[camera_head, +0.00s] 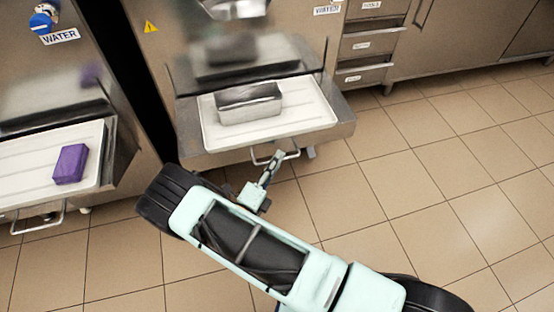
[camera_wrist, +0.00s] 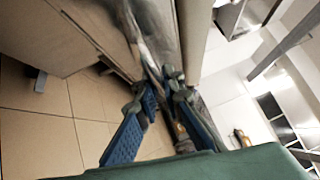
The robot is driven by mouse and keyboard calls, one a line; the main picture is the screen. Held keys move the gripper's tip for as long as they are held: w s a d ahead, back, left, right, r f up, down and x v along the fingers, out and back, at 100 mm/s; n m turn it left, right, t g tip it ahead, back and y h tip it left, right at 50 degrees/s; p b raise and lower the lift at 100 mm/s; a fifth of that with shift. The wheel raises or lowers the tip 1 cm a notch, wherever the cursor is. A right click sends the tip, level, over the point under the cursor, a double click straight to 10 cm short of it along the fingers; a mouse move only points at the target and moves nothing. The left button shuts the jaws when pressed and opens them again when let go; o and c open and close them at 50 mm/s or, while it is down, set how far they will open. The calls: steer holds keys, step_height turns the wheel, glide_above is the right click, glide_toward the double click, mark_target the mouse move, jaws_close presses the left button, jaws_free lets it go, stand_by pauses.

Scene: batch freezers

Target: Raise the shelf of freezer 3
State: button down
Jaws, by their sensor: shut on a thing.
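A freezer's pull-out shelf (camera_head: 335,128) stands out from its steel front at the centre of the head view; I see no number on it. It carries a white tray (camera_head: 212,133) with a metal pan (camera_head: 248,105) on it. A thin bar handle (camera_head: 257,159) hangs at the shelf's front edge. My gripper (camera_head: 277,156) is at this handle, just below the shelf edge, and is shut on it. In the wrist view my gripper (camera_wrist: 160,88) has both fingertips close together against a metal edge; the handle is mostly hidden there.
At left a second freezer has a shelf with a white tray (camera_head: 20,166), a purple block (camera_head: 70,163) and a handle (camera_head: 40,218). Steel drawers (camera_head: 366,46) stand at the back right. The tiled floor (camera_head: 430,170) at right is clear.

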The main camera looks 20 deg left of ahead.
step_height(320, 180, up, 12)
steer(key=p, duration=0.8)
steer(key=shift+r, duration=0.25)
steer(key=shift+a, duration=0.1)
steer(key=c, duration=2.3)
jaws_free()
steer(key=shift+r, duration=0.15)
steer(key=shift+o, duration=1.1)
steer(key=v, duration=1.2)
